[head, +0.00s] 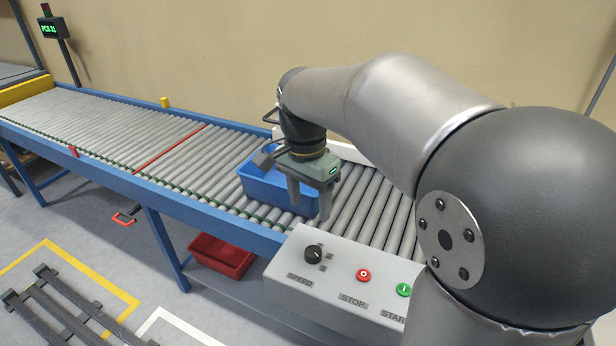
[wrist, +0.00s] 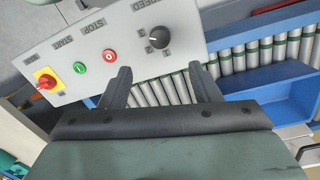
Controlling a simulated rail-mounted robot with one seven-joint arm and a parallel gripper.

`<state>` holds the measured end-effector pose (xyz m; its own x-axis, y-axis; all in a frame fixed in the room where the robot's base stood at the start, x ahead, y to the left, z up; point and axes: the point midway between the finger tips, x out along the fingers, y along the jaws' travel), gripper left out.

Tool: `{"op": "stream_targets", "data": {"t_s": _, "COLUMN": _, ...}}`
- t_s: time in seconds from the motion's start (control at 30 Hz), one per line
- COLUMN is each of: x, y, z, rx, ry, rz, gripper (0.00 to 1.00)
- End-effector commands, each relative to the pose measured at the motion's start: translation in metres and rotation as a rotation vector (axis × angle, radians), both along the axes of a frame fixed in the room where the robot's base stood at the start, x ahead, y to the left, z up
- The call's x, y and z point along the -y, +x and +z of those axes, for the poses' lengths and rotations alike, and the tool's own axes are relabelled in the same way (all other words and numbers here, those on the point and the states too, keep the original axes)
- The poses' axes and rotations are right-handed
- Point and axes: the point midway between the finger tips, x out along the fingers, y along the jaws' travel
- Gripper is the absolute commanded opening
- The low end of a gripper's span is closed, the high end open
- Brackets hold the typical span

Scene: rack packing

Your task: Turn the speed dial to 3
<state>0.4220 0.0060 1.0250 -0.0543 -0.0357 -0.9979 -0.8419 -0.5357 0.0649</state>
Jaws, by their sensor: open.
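The speed dial (head: 313,254) is a black round knob on the light grey control panel (head: 345,307), above the word SPEED. My gripper (head: 308,213) is open and empty, fingers pointing down over the conveyor just behind the panel. In the wrist view, the gripper fingers (wrist: 160,72) stand apart, with the dial beyond the gap between their tips. Neither finger appears to touch the dial.
A red stop button (head: 363,274) and a green start button (head: 403,289) sit right of the dial. A red-and-yellow switch (wrist: 46,83) is at the panel's far end. A blue tote (head: 262,190) stands on the roller conveyor (head: 110,122) beside my gripper. A red bin (head: 222,256) lies below.

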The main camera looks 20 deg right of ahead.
Motion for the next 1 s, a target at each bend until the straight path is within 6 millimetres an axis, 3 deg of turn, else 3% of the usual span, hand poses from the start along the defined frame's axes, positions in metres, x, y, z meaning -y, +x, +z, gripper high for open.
{"op": "stream_targets", "data": {"t_s": 0.1, "x": -0.001, "y": 0.002, "z": 0.024, "rx": 0.002, "ry": 0.0, "rz": 0.0, "gripper": 0.57}}
{"op": "stream_targets", "data": {"t_s": 0.3, "x": -0.002, "y": 0.003, "z": 0.043, "rx": 0.001, "ry": 0.0, "rz": 0.0, "gripper": 0.57}}
{"op": "stream_targets", "data": {"t_s": 0.73, "x": -0.002, "y": -0.001, "z": 0.046, "rx": 0.002, "ry": 0.003, "rz": 0.022, "gripper": 0.57}}
{"op": "stream_targets", "data": {"t_s": 0.87, "x": -0.002, "y": -0.03, "z": 0.033, "rx": 0.007, "ry": 0.025, "rz": 0.201, "gripper": 0.57}}
{"op": "stream_targets", "data": {"t_s": 1.0, "x": -0.004, "y": -0.083, "z": 0.001, "rx": 0.029, "ry": 0.052, "rz": 0.539, "gripper": 0.57}}
